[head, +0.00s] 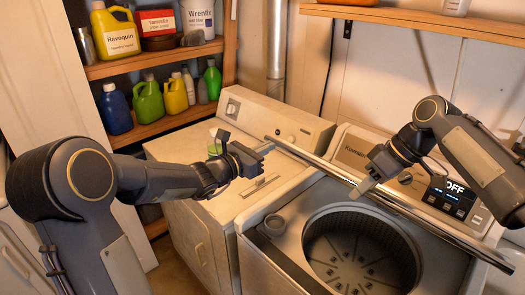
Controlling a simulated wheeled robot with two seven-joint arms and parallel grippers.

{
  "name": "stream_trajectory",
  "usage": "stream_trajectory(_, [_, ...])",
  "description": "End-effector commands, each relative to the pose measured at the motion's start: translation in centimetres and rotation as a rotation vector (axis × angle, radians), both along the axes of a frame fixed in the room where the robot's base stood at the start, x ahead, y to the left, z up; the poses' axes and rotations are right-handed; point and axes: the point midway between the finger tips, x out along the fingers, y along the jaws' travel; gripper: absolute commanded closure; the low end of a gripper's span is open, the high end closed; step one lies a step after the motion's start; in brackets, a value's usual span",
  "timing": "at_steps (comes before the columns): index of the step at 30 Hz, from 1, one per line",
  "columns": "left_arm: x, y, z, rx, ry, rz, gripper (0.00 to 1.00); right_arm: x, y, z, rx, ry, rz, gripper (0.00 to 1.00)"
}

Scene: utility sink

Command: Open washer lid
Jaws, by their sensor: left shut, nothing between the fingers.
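The washer (254,241) is a white top-loader at the lower right, and its round drum (350,265) is exposed. A long shiny edge (440,227) crosses above the opening; it looks like the washer lid raised and seen nearly edge-on. My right gripper (368,182) reaches in from the right and is at this edge, overlapping it in the picture; contact and whether its fingers are apart cannot be told. My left gripper (262,154) is shut and empty, above the neighbouring white machine, left of the lid edge.
The washer's control panel (352,148), with an OFF display (455,187), stands behind the lid edge. A second white machine (190,148) is on the left. Shelves (150,62) with bottles and jugs are at the back left. A wooden shelf (420,20) runs along the top right.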

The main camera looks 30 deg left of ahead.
Motion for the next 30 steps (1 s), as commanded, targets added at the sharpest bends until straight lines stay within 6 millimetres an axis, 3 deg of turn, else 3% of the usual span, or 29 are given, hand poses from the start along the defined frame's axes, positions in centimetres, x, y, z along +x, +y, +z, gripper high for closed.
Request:
stream_trajectory(16, [0.0, -0.1, -0.8, 0.001, 0.019, -0.001, 1.00, 0.0, -0.1, 0.7, 0.005, -0.005, 0.000, 0.74])
stream_trajectory(30, [0.0, -0.1, -0.7, 0.001, 0.018, -0.001, 1.00, 0.7, -3.1, 6.6, 0.005, -0.008, 0.000, 0.74])
